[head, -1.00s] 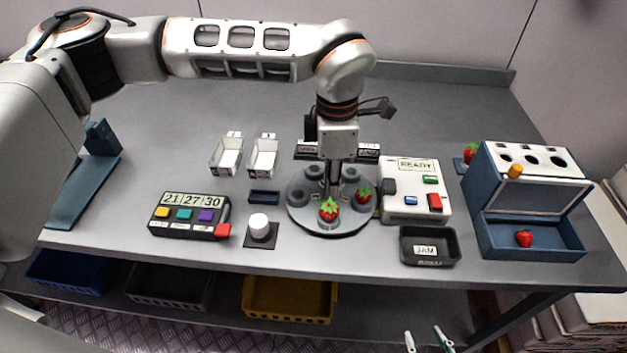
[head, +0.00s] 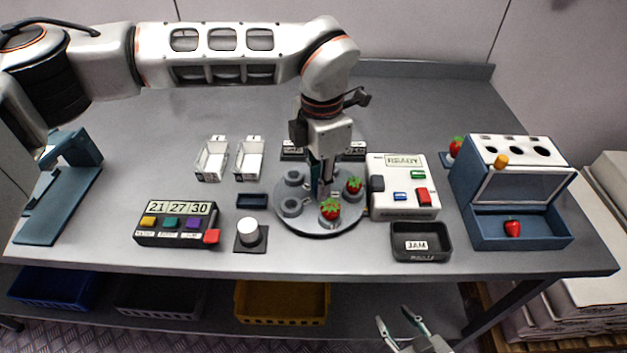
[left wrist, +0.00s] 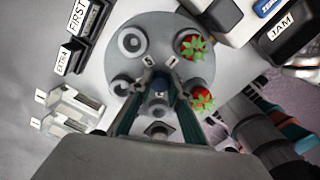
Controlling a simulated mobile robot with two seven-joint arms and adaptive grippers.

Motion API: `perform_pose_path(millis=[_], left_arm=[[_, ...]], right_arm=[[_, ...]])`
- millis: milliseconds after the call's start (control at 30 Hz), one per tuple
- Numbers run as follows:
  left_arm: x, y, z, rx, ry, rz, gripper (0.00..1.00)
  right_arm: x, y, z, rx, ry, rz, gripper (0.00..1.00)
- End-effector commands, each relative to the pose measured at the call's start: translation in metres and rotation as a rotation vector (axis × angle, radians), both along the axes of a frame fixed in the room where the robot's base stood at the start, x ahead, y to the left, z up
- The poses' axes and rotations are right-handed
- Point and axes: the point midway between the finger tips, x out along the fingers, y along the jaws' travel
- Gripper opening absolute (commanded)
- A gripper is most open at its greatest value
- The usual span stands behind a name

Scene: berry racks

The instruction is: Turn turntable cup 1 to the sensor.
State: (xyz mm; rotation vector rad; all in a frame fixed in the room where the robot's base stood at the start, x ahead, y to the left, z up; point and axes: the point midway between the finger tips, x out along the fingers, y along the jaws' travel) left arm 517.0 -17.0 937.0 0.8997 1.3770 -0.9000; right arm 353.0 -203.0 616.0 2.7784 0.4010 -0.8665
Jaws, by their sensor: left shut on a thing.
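The round grey turntable (head: 300,224) sits mid-table with several cups near its rim. Two hold strawberries: a front one (head: 330,209) and a right one (head: 354,185). Empty cups (head: 292,205) are on the left; I cannot read cup numbers. The white sensor box (head: 405,208) reads READY, with a dark block (head: 377,184) on its turntable side. My left gripper (head: 322,192) points down over the turntable, shut on the central knob; the knob (left wrist: 158,88) shows between the fingers in the left wrist view. My right gripper (head: 393,316) is open and empty, below the table's front edge.
A black JAM tray (head: 421,254) and a blue cabinet (head: 560,242) stand right. A button panel (head: 176,240), a white-topped button (head: 249,232) and two white trays (head: 212,160) stand left.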

Motion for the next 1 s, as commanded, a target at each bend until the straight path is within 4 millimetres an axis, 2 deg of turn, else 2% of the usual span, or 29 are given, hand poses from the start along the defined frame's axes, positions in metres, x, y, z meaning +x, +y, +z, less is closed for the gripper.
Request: perform_pose_path(millis=[433,467,500,867,1000], left_arm=[[0.001,-0.001,0.001,0.0,-0.002,0.002,0.0],[0.001,-0.001,0.001,0.0,-0.002,0.002,0.26],[0.001,-0.001,0.001,0.0,-0.002,0.002,0.35],[0.0,-0.001,0.002,-0.001,-0.001,0.002,0.35],[0.001,-0.001,0.013,0.0,-0.002,0.003,0.35]], right_arm=[[0.0,0.0,0.0,0.0,-0.001,-0.001,0.4],[0.0,0.0,0.0,0.0,-0.001,-0.001,0.4],[0.0,0.0,0.0,0.0,-0.001,-0.001,0.4],[0.001,-0.002,0.0,-0.003,-0.001,0.0,0.4],[0.001,-0.001,0.0,-0.003,-0.001,0.0,0.4]])
